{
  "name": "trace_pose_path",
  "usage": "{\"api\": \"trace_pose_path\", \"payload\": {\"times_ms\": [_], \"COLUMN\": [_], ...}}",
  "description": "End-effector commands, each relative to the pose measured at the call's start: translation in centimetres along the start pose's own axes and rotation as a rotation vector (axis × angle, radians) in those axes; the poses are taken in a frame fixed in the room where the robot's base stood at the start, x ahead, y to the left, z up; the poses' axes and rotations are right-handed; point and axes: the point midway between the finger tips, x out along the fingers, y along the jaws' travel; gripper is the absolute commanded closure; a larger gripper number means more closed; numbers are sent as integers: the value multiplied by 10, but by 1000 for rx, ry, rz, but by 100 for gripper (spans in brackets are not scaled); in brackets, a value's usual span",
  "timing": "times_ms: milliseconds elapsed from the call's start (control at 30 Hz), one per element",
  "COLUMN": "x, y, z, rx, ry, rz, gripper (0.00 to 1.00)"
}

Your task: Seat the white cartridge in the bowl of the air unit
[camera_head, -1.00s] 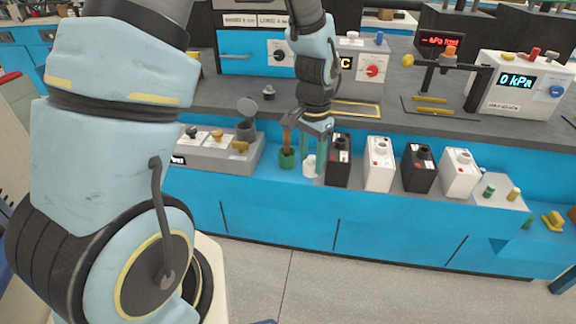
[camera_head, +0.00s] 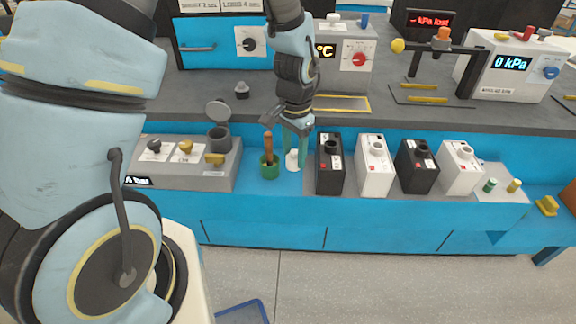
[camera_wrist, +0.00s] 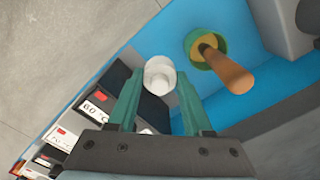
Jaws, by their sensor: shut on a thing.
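The white cartridge (camera_head: 293,163) is low in front of the blue cabinet, between the green pot and the first black battery. My gripper (camera_head: 298,148) points down at it, with its green fingers shut on it. In the wrist view the round white top of the cartridge (camera_wrist: 159,73) shows between the fingertips. I cannot tell whether it still touches the surface below. The air unit (camera_head: 185,165) is the grey box to the left, with knobs and a partly hidden "bar" display. Its dark round bowl (camera_head: 218,142) is at the back right corner, lid (camera_head: 217,110) raised.
A green pot (camera_head: 269,171) with a brown handle stands between the cartridge and the air unit. Black and white batteries (camera_head: 375,165) stand in a row close to the right of my gripper. A small grey knobbed piece (camera_head: 241,91) sits on the bench behind.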

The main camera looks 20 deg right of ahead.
Motion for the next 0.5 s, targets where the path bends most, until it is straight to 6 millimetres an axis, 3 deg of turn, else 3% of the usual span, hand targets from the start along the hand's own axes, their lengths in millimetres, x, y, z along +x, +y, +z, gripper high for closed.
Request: {"api": "trace_pose_path", "payload": {"times_ms": [500], "x": [53], "y": [0], "z": [0], "rx": [-1], "ry": [0], "rz": [0], "gripper": [100]}}
